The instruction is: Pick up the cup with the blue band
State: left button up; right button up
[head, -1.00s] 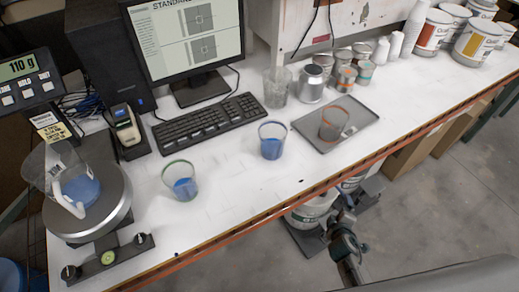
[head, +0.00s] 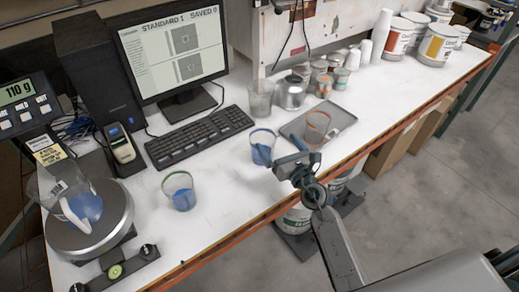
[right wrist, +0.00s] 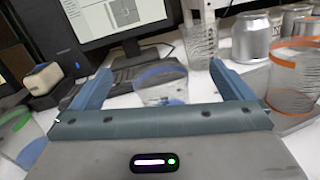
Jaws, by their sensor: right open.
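The cup with the blue band (head: 262,141) stands upright on the white bench, a clear cup with blue liquid low inside. It also shows in the right wrist view (right wrist: 161,84), between and beyond the open fingers. My right gripper (head: 284,154) is open and empty, close to the cup at its right front side. Its fingers show in the wrist view (right wrist: 160,70) pointing toward the cup, with one on each side of it in the picture. I cannot tell whether either finger touches it. My left gripper is not in view.
A green-banded cup (head: 180,192) stands to the left, and an orange-banded cup (head: 317,124) stands on a grey tray (head: 345,119) to the right. A keyboard (head: 199,136) lies behind. A scale (head: 118,212) holds a clear pitcher. Cans stand at the back.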

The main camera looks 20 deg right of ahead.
jog(key=f+b, duration=0.1)
jog(key=f, duration=0.2)
jog(key=f+n+b, duration=0.1)
jog(key=f+b, duration=0.1)
jog(key=f, duration=0.1)
jog(key=a+f+n+g+b, duration=0.1)
jog(key=f+b, duration=0.1)
jog(key=f, duration=0.1)
jog(key=shift+w+f+y, duration=0.15)
jog(key=shift+w+y, duration=0.15)
jog(key=shift+w, duration=0.05)
jog(key=shift+w+a+r+p, duration=0.1)
jog(key=shift+w+r+p, duration=0.15)
jog(key=shift+w, duration=0.2)
jog(key=shift+w+a+r+p, duration=0.1)
jog(key=shift+w+p, duration=0.1)
jog(key=shift+w, duration=0.25)
jog(key=shift+w+a+f, duration=0.1)
jog(key=shift+w, duration=0.55)
jog(key=x, duration=0.4)
jog(key=shift+w+a, duration=0.1)
jog(key=shift+w, duration=0.1)
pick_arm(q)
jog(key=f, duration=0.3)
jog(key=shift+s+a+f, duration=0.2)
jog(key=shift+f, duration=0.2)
pick_arm(e)
jog(key=c, duration=1.1)
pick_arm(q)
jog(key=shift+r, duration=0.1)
